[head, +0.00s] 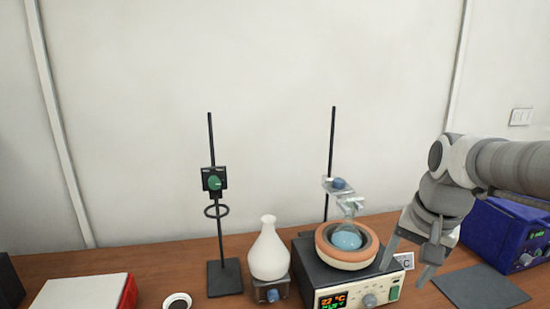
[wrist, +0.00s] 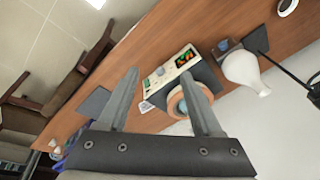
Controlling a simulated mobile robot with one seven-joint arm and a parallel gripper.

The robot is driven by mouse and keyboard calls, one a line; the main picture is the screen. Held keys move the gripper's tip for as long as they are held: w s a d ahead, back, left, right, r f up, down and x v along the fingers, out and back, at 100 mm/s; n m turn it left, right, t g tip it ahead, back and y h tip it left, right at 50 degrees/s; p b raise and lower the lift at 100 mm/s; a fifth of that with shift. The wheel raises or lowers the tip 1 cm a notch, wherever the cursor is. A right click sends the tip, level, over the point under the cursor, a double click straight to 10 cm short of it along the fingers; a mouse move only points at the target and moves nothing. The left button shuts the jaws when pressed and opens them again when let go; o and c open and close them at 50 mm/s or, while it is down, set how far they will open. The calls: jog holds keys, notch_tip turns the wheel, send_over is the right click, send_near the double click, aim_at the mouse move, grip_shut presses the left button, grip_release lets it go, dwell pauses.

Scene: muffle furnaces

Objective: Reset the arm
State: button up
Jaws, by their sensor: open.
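My gripper (head: 407,262) is at the right in the head view, pointing down, with its fingers apart and nothing between them. It hangs just right of the heating device (head: 355,297) with a lit display. In the wrist view my gripper (wrist: 165,100) shows two spread grey fingers, with bench and floor beyond them. A flask with blue contents (head: 346,238) sits in the round orange-rimmed heater on that device, under a stand clamp (head: 338,185). One finger partly covers the heater in the wrist view.
A white flask (head: 268,254) and a ring stand (head: 224,277) are left of the heating device. A blue device (head: 505,235) and a dark flat pad (head: 480,288) are at the right. A red-and-white device (head: 80,293) is far left. The wall is behind.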

jog(key=s+a+f+n+t, duration=0.1)
jog(key=s+a+n+t, duration=0.1)
jog(key=s+a+n, duration=0.4)
jog(key=s+a, duration=0.2)
jog(key=s, duration=0.3)
jog(key=shift+s+a+f+n+t+b, duration=0.2)
jog(key=shift+s+f+n+t+b, duration=0.1)
jog(key=shift+n+t+b, duration=0.1)
dwell(0.3)
